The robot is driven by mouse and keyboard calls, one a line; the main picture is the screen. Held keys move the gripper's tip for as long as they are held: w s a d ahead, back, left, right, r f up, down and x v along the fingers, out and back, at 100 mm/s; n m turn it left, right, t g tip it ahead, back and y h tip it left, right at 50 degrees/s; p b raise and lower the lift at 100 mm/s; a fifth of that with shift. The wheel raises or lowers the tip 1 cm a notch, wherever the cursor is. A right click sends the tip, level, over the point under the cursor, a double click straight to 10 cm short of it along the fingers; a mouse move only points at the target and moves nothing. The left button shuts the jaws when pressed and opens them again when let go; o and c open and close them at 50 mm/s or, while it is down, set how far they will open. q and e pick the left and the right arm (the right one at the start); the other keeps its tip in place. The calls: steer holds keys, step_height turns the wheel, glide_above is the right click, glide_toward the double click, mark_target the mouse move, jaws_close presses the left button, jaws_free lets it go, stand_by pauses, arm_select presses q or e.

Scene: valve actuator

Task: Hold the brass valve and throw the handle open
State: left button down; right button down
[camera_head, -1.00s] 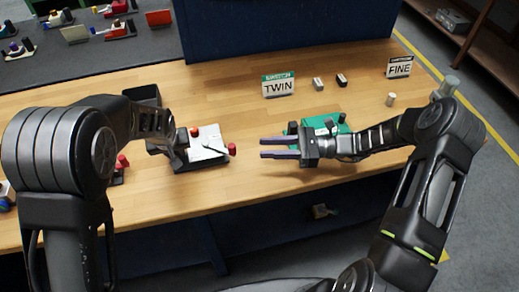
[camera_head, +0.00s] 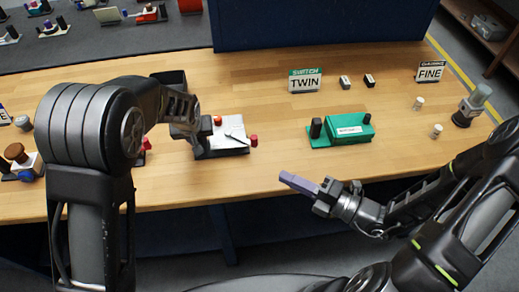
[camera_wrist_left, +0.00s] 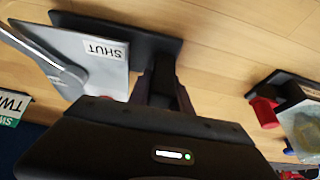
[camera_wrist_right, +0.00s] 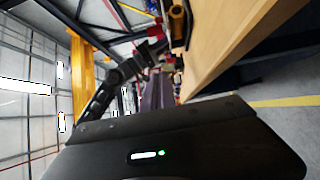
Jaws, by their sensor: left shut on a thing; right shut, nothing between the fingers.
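My left gripper (camera_wrist_left: 163,82) is shut on the valve's dark end, partly hidden by the gripper body. My right gripper (camera_head: 298,183) is shut and empty, right of the valve and around the table's front edge, apart from it.
A green device (camera_head: 345,130) stands right of the valve. The TWIN sign (camera_head: 304,82), two small blocks and the FINE sign (camera_head: 430,72) stand behind. A brown-knobbed device (camera_head: 16,153) is at far left. The table between valve and green device is clear.

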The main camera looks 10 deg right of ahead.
arm_select(q)
steer(key=shift+s+d+f, duration=0.1)
steer(key=shift+s+f, duration=0.2)
arm_select(e)
steer(key=x, duration=0.9)
steer(key=shift+w+a, duration=0.15)
steer(key=shift+a, duration=0.1)
steer(key=w, duration=0.1)
steer(key=w+d, duration=0.1)
steer(key=w, duration=0.1)
steer(key=shift+w, duration=0.15)
steer(key=shift+w+d, duration=0.2)
steer(key=shift+w, duration=0.15)
steer(key=shift+w+d, duration=0.1)
steer(key=shift+w+d+n+g+y, duration=0.2)
steer(key=shift+n+g+y, duration=0.1)
steer(key=shift+n, duration=0.1)
